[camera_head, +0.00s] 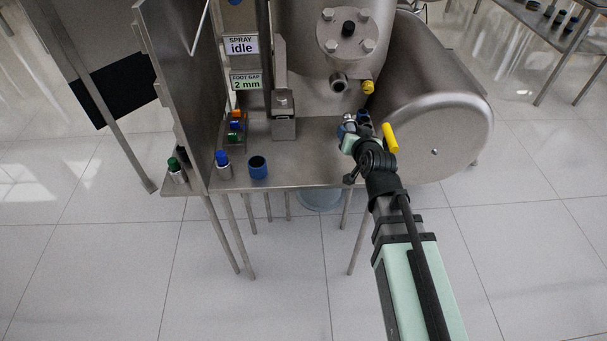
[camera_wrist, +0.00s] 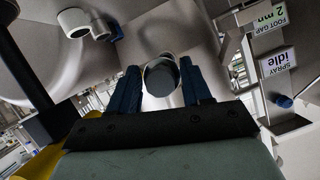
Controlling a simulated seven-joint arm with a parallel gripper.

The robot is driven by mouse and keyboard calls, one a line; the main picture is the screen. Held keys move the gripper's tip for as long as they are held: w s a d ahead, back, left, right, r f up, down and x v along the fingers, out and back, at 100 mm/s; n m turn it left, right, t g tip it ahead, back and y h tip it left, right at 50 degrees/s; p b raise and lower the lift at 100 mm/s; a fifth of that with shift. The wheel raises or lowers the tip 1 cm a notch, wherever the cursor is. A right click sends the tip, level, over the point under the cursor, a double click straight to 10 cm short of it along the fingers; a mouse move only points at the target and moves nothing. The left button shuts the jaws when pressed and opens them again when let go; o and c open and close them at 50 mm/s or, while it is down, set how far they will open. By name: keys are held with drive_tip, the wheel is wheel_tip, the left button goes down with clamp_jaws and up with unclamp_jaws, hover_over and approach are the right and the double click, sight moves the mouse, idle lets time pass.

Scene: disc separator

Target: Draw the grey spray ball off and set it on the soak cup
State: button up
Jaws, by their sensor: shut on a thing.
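My gripper (camera_head: 355,121) is at the right part of the steel bench, below the vessel's pipe stubs in the head view. In the wrist view its two blue fingers (camera_wrist: 161,86) are shut on a rounded grey piece, the grey spray ball (camera_wrist: 161,77). The ball also shows small and partly hidden between the fingers in the head view (camera_head: 349,119). A blue open-topped cup with a dark inside, which looks like the soak cup (camera_head: 258,167), stands upright at the bench's front edge, left of my gripper.
A blue-capped bottle (camera_head: 222,165) stands left of the cup, and a green-capped one (camera_head: 176,171) beyond the upright panel (camera_head: 172,80). A steel post (camera_head: 283,100) rises mid-bench. A pipe stub (camera_head: 339,83) and yellow fitting (camera_head: 368,87) hang above my gripper. A large drum (camera_head: 440,120) is right.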

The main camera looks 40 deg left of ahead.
drive_tip(key=shift+s+d, duration=1)
drive_tip(key=shift+r, duration=0.1)
